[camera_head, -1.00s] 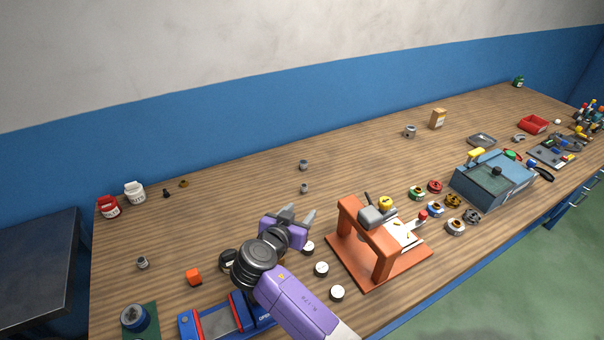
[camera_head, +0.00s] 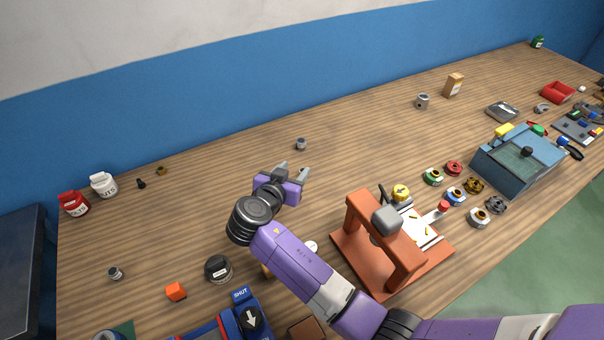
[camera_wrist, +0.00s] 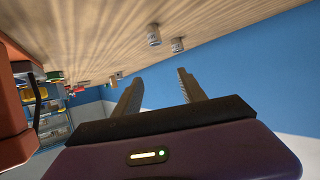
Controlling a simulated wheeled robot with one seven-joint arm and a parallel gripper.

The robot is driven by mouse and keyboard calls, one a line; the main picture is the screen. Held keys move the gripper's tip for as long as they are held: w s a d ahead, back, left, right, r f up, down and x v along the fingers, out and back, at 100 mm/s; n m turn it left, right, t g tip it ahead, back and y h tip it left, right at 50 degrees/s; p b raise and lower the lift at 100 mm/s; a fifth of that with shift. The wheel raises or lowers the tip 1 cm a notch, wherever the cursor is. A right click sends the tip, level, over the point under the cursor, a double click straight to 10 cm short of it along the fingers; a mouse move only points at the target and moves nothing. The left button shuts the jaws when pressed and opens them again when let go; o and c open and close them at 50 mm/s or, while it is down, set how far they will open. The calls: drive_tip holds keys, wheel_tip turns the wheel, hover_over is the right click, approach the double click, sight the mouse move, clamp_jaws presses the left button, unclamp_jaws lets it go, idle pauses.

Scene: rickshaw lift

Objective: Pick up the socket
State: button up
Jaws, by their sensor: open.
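Small grey metal cylinders that look like sockets stand on the wooden bench. In the head view one (camera_head: 301,143) is just beyond my gripper (camera_head: 291,171), another (camera_head: 115,273) is at the far left, and a larger one (camera_head: 422,101) is at the back right. I cannot tell which is the task's socket. In the wrist view two cylinders, a nearer one (camera_wrist: 154,35) and another (camera_wrist: 177,45), stand close together beyond my open fingers (camera_wrist: 160,80). Nothing is between the fingers, which are apart from both. The second is not visible in the head view, likely behind my gripper.
An orange press stand (camera_head: 385,240) is right of my arm. The bench (camera_head: 230,160) behind my gripper is mostly clear.

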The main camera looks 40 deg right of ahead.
drive_tip(key=f+b, duration=0.4)
drive_tip(key=f, duration=0.1)
drive_tip(key=shift+w+d+f+b, duration=0.2)
drive_tip(key=shift+f+b, duration=0.1)
drive_tip(key=shift+b, duration=0.05)
drive_tip(key=x, duration=0.2)
drive_tip(key=p+x, duration=0.1)
drive_tip(key=x, duration=0.1)
drive_tip(key=p+x, duration=0.1)
drive_tip(key=x, duration=0.1)
drive_tip(key=shift+d+r, duration=0.3)
drive_tip(key=shift+w+d+f, duration=0.35)
drive_tip(key=shift+d+f, duration=0.05)
drive_tip(key=shift+d, duration=0.1)
drive_tip(key=shift+c, duration=0.4)
clamp_jaws()
